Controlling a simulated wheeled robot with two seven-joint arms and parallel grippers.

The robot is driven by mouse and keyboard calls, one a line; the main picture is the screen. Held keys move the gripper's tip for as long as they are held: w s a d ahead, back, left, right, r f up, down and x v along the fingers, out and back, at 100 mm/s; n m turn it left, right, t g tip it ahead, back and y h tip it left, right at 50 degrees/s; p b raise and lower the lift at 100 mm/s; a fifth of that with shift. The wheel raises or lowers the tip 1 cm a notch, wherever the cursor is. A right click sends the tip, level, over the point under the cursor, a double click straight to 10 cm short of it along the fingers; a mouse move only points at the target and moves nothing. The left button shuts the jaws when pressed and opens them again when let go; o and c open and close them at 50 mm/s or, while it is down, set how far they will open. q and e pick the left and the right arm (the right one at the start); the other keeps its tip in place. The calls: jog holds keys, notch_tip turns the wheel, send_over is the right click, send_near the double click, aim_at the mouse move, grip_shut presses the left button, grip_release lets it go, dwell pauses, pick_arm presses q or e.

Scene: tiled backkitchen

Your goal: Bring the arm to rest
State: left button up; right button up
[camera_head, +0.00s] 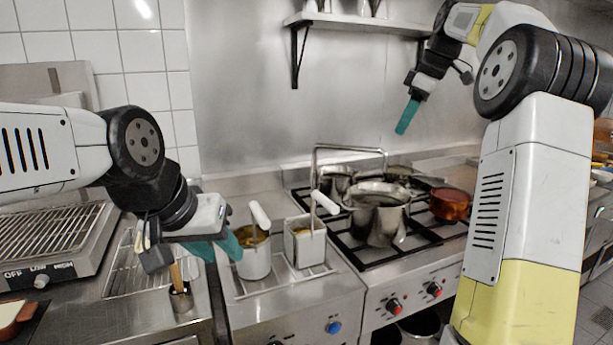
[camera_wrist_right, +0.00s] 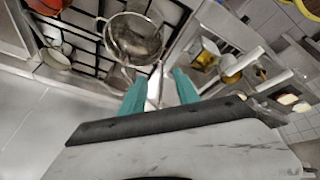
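My left gripper (camera_head: 222,252) comes in from the left over the counter, with its teal fingers pointing down beside a fryer basket with a white handle. Its two teal fingertips show apart, with nothing seen between them. My right gripper (camera_head: 406,117) hangs high in front of the steel back wall, above the stove, its teal fingers pointing down and left. In the right wrist view its two fingers (camera_wrist_right: 160,88) are apart, with nothing held between them. The right arm is raised and bent at the right of the head view.
A large steel pot (camera_head: 378,212) and a copper pan (camera_head: 450,204) stand on the gas stove. Two fryer baskets (camera_head: 305,244) sit left of it. A metal holder with a wooden handle (camera_head: 180,290) stands below my left gripper. A wall shelf (camera_head: 352,22) is above.

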jog(key=s+a+f+m+t+h, duration=0.15)
jog(key=s+a+m, duration=0.45)
jog(key=s, duration=0.9)
jog(key=s+a+f+m, duration=0.2)
jog(key=s+f+m, duration=0.1)
jog(key=s+f, duration=0.4)
jog(key=s+a+f+m, duration=0.2)
jog(key=s+f, duration=0.5)
jog(key=s, duration=0.3)
jog(key=shift+s+a+m+t+y, duration=0.2)
jog(key=shift+a+m+t+y, duration=0.15)
jog(key=shift+a+m+t, duration=0.1)
